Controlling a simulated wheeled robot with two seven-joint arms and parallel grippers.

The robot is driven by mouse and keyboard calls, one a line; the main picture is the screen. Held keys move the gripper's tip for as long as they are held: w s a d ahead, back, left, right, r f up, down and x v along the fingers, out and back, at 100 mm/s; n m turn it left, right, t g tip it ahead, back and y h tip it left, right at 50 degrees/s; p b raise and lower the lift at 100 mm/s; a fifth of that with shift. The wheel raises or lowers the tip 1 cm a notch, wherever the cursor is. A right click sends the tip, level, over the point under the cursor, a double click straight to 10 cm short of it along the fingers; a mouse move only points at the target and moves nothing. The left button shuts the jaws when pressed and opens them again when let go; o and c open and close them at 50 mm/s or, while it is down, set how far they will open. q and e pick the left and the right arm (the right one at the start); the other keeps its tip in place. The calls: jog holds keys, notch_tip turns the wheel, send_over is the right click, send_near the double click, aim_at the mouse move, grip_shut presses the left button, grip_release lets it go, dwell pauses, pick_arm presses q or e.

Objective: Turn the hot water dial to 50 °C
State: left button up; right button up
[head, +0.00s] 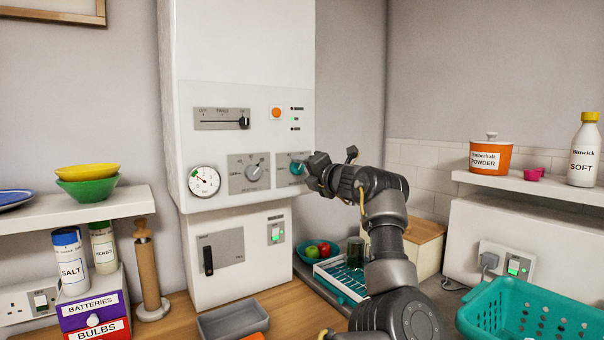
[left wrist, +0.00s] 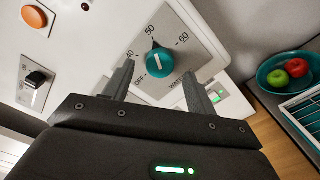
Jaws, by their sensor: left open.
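The teal hot water dial (head: 297,168) is on the lower right of the white boiler front in the head view. In the left wrist view the same teal dial (left wrist: 159,62) sits on a grey plate marked OFF, 50, 60 and WATER. Its dark pointer tip points up toward the 50 mark. My left gripper (head: 314,172) is at the right of the dial in the head view. In the left wrist view my left gripper (left wrist: 158,82) is open, with one finger on each side of the dial's lower part; contact cannot be told. My right gripper is not in view.
A grey dial (head: 256,170) and a pressure gauge (head: 204,181) are left of the teal dial. A slider panel (head: 222,119) and an orange button (head: 277,113) are above. Below right are a bowl with fruit (head: 319,250) and a white rack (head: 340,275).

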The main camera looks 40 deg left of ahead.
pick_arm(q)
jog(key=b+v, duration=0.2)
jog(key=v, duration=0.7)
jog(key=shift+b, duration=0.4)
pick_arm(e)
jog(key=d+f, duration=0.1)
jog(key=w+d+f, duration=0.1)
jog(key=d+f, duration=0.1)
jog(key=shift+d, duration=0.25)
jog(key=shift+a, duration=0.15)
